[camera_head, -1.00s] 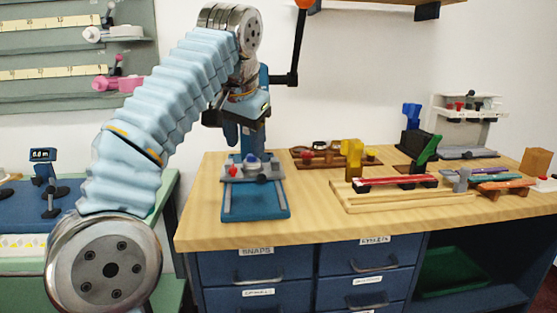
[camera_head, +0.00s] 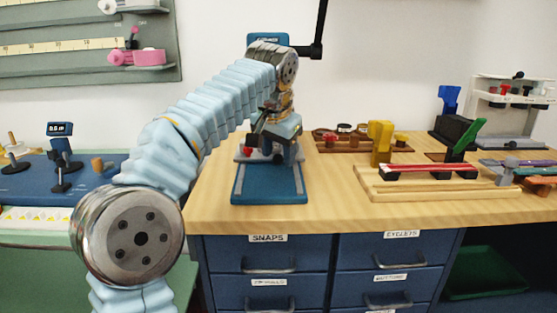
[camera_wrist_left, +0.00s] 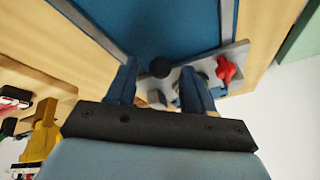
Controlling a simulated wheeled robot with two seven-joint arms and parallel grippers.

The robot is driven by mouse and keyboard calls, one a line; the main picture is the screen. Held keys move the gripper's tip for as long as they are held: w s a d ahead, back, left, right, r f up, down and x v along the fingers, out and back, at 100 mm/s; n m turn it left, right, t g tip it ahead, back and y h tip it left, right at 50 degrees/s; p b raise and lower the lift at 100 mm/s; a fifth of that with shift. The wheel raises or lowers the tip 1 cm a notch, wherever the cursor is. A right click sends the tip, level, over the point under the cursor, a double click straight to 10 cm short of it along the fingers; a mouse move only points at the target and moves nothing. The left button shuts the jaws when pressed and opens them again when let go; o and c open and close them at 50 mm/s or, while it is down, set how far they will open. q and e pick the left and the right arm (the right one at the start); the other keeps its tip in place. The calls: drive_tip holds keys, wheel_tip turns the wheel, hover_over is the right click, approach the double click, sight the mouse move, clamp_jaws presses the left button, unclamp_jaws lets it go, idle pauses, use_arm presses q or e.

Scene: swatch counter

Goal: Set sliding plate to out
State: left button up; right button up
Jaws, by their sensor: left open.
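The sliding plate (camera_head: 243,158) is a grey plate across the rails of a blue base (camera_head: 268,190) on the wooden counter. It sits toward the back of the base, with a red knob (camera_head: 247,152) at its left. In the left wrist view the plate (camera_wrist_left: 240,55) carries a black round knob (camera_wrist_left: 160,67) and the red knob (camera_wrist_left: 228,68). My left gripper (camera_head: 281,160) is open, pointing down just over the plate. Its fingertips (camera_wrist_left: 158,72) lie either side of the black knob in that view; I cannot tell whether they touch. My arm hides part of the plate.
A blue press with a black crank (camera_head: 317,45) rises behind my arm. To the right are a brown rack (camera_head: 330,146) and a wooden jig with a red strip (camera_head: 430,167) and yellow block (camera_head: 380,142). The counter front right of the base is clear.

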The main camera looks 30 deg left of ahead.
use_arm(q)
drive_tip(key=shift+w+a+f, duration=0.1)
drive_tip(key=shift+w+f, duration=0.1)
drive_tip(key=shift+f, duration=0.25)
drive_tip(key=shift+c, duration=0.2)
clamp_jaws()
